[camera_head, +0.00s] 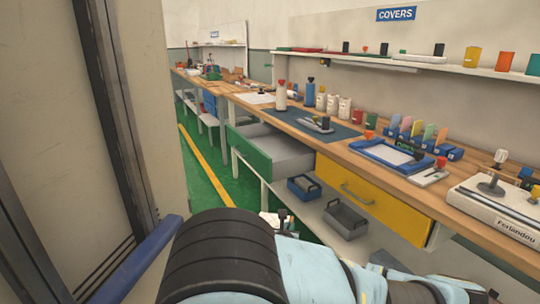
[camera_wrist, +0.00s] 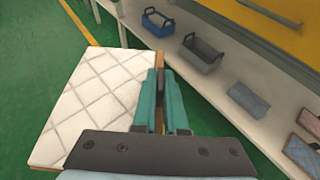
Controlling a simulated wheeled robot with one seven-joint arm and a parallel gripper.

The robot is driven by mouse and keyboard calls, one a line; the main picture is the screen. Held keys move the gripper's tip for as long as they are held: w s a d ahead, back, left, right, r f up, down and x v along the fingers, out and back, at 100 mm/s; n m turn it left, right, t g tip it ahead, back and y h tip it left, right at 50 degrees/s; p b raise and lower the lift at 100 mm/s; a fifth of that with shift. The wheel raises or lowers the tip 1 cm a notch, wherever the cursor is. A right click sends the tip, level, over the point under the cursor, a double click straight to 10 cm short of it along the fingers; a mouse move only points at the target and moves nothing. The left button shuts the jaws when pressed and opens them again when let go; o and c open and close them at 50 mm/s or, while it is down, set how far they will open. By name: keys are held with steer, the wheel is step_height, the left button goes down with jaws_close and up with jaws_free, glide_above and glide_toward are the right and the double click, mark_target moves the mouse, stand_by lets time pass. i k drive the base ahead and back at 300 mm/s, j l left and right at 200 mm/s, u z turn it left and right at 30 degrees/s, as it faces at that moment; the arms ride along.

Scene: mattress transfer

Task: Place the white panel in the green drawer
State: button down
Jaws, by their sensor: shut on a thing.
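The white panel (camera_wrist: 100,95) is a quilted white board with wooden edges, at the left of the wrist view. My gripper (camera_wrist: 161,82) is shut on its right edge, with teal fingers on either side. The panel is held over the green floor, beside the bench. The green drawer (camera_head: 249,158) stands open under the bench in the head view. Its grey inside (camera_head: 280,152) looks empty where it shows. In the head view my arm hides most of the gripper area, and I cannot clearly make out the panel there.
A yellow drawer (camera_head: 368,195) sits to the right of the green one. A lower shelf (camera_wrist: 215,85) holds a blue bin (camera_wrist: 158,22) and a grey bin (camera_wrist: 200,53). The wooden benchtop (camera_head: 335,147) carries bottles, trays and a scale. A beige wall (camera_head: 75,130) stands close at left.

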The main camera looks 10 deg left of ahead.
mark_target(268, 151)
steer(key=u, duration=1.6)
steer(key=i+l+u, duration=0.15)
steer(key=i, duration=0.3)
steer(key=i+u, duration=0.2)
steer(key=i, duration=0.25)
steer(key=i+l+u, duration=0.15)
steer(key=i, duration=0.25)
steer(key=i+l, duration=0.15)
steer(key=i, duration=0.7)
steer(key=i+l+z, duration=0.1)
steer(key=i, duration=0.75)
steer(key=l, duration=0.1)
